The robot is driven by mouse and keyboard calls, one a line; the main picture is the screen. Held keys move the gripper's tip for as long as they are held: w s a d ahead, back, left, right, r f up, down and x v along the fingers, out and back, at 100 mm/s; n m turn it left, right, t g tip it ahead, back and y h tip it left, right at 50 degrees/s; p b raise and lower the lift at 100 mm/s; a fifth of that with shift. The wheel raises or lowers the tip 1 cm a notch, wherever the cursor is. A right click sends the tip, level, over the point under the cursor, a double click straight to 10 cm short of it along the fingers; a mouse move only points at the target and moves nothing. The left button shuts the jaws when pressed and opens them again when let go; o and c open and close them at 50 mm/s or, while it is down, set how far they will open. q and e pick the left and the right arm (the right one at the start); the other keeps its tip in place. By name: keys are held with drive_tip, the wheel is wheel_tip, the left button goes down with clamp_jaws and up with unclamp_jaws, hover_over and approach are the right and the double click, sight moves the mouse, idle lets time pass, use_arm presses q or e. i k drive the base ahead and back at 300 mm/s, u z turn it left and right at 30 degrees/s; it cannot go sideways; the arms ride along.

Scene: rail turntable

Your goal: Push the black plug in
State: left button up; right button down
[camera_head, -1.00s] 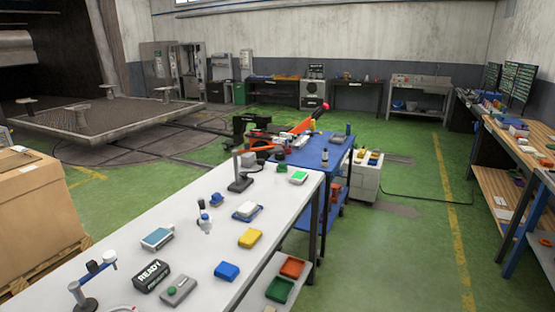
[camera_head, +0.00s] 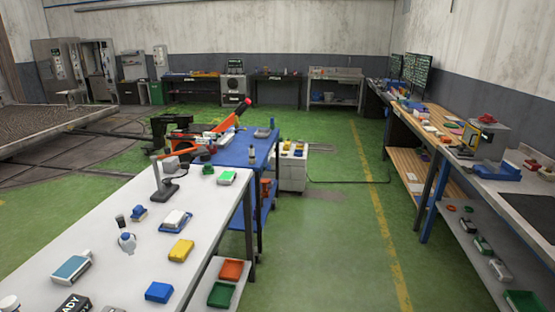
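I cannot make out a black plug for certain. A small dark piece (camera_head: 121,221) stands on the white table (camera_head: 110,258), but I cannot tell what it is. A black stand with a grey head (camera_head: 165,190) is at the table's far end. Neither of my grippers is in view.
A blue cart (camera_head: 236,152) with an orange tool (camera_head: 215,135) stands past the white table. Green floor (camera_head: 330,240) lies clear between table and bench.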

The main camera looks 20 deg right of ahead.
sight(183, 165)
drive_tip(key=z, duration=0.9)
drive_tip(key=i, duration=3.05)
drive_tip(key=u, duration=2.75)
